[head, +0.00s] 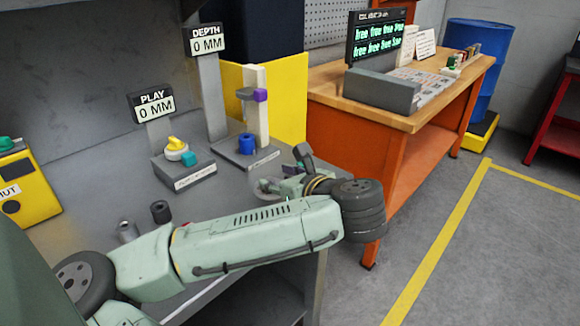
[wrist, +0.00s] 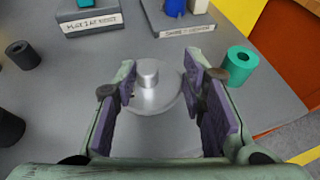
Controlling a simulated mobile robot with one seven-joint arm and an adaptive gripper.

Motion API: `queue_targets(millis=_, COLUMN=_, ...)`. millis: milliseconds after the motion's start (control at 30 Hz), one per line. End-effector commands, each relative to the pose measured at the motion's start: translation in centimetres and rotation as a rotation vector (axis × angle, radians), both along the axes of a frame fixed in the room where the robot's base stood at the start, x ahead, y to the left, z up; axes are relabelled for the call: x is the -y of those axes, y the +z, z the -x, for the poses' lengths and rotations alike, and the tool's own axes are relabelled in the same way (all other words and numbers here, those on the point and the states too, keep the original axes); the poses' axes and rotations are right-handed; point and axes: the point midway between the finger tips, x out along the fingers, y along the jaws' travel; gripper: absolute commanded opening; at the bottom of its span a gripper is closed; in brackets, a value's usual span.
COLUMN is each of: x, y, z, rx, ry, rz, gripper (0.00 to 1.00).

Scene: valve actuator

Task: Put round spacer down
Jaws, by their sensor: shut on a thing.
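The round spacer (wrist: 156,101) is a silver disc with a small raised hub in the middle. It sits between the purple-padded fingers of my gripper (wrist: 160,80) in the wrist view, and the gripper is shut on it. In the head view the spacer (head: 264,188) is a pale disc edge at the end of my gripper (head: 277,186), low over the grey bench (head: 222,196). My arm and gripper hide part of it. I cannot tell whether its underside touches the bench.
A teal ring (wrist: 238,65) stands right of my gripper. A dark cylinder (wrist: 22,55) stands at left. The play gauge (head: 182,172) and the depth gauge (head: 246,155) stand behind. Bare bench lies left of the spacer; the bench edge is to the right.

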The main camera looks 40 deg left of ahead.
Motion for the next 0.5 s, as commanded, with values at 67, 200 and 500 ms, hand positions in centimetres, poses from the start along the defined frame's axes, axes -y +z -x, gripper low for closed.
queue_targets(millis=67, x=-0.5, y=0.2, z=-2.1, rx=-0.001, ry=0.001, rz=0.0, gripper=0.07)
queue_targets(millis=200, x=-1.2, y=-0.2, z=-4.6, rx=0.0, ry=0.001, rz=0.0, gripper=0.07)
queue_targets(millis=500, x=-1.6, y=-2.3, z=-5.7, rx=-0.002, ry=0.001, rz=0.001, gripper=0.07)
